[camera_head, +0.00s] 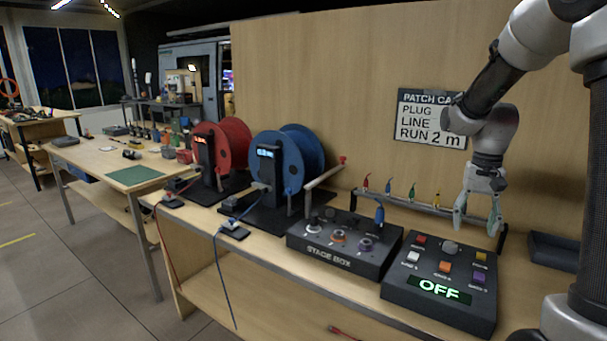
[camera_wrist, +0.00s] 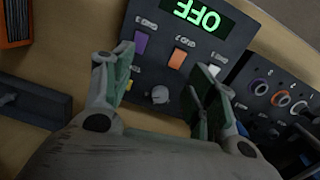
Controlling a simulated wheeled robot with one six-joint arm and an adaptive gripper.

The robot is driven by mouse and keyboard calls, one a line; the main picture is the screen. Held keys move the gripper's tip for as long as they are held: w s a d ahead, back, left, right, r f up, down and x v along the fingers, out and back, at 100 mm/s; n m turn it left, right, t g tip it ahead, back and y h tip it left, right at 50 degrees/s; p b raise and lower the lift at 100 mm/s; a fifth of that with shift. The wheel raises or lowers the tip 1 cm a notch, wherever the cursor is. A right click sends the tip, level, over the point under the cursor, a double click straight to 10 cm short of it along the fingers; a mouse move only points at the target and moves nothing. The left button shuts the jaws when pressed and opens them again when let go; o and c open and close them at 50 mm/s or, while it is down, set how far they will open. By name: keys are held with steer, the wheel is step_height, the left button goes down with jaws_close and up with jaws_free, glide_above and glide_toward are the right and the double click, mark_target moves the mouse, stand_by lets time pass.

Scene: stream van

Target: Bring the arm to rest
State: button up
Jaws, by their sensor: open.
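My gripper (camera_head: 477,218) hangs at the end of my bent arm, fingers pointing down, above the back edge of a dark control box (camera_head: 440,320) whose display reads OFF. Its fingers are apart with nothing between them. In the wrist view my gripper (camera_wrist: 160,85) shows both fingers spread over the control box (camera_wrist: 205,60), with a round knob and coloured buttons visible between and beyond them. I cannot tell the exact height of the fingertips above the box.
A stage box (camera_head: 345,245) with round sockets stands left of the control box. A rack (camera_head: 425,208) with small coloured plugs runs behind. Blue (camera_head: 290,150) and red (camera_head: 236,140) cable reels stand further left. A dark tray (camera_head: 553,250) lies at right. A wooden panel stands behind the bench.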

steer(key=s+a+r+n+t, duration=0.2)
steer(key=s+r, duration=0.3)
steer(key=s, duration=0.5)
steer(key=s+a+r+n+t, duration=0.3)
steer(key=s+r, duration=0.2)
steer(key=s, duration=0.5)
steer(key=shift+s+n, duration=0.3)
steer(key=shift+s, duration=0.05)
